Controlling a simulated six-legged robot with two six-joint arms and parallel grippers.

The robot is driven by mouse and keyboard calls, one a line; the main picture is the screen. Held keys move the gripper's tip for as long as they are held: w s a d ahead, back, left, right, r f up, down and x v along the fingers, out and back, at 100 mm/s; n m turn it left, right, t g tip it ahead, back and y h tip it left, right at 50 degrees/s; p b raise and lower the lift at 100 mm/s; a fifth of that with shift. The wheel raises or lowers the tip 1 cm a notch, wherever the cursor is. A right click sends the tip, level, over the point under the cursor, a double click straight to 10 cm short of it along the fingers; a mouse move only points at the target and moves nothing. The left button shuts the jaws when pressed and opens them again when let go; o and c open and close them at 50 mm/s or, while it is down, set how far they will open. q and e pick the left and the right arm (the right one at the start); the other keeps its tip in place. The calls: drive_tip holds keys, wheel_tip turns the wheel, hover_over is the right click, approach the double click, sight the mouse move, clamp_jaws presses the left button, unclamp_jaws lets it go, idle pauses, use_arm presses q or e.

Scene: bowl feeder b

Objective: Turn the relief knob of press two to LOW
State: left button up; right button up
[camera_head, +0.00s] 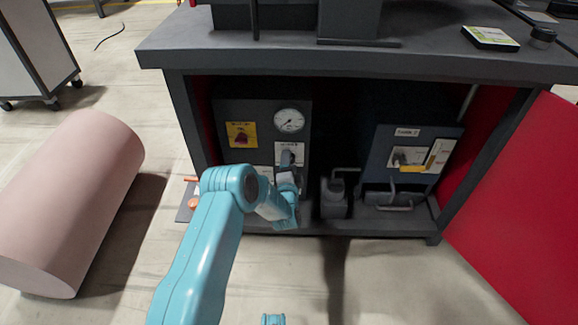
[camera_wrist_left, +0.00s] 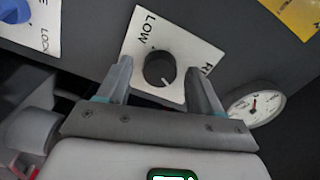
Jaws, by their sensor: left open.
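The dark round relief knob (camera_wrist_left: 158,68) sits on a white label plate in the left wrist view, with LOW printed to its upper left. Its white pointer mark faces down and slightly right in that picture, away from LOW. The right finger hides part of the other lettering. My left gripper (camera_wrist_left: 160,72) is open, its fingers on either side of the knob with gaps visible. In the head view my left gripper (camera_head: 289,168) is at the white plate (camera_head: 288,148) below the gauge and hides the knob.
A pressure gauge (camera_head: 289,120) and a yellow label with a red part (camera_head: 241,135) are close by on the panel. The cabinet's top (camera_head: 400,58) overhangs the arm. Another unit (camera_head: 412,140) stands right. A pink cylinder (camera_head: 70,200) lies left; an open red door (camera_head: 520,210) stands right.

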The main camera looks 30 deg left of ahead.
use_arm(q)
drive_tip(key=c, duration=1.1)
drive_tip(key=shift+o, duration=0.2)
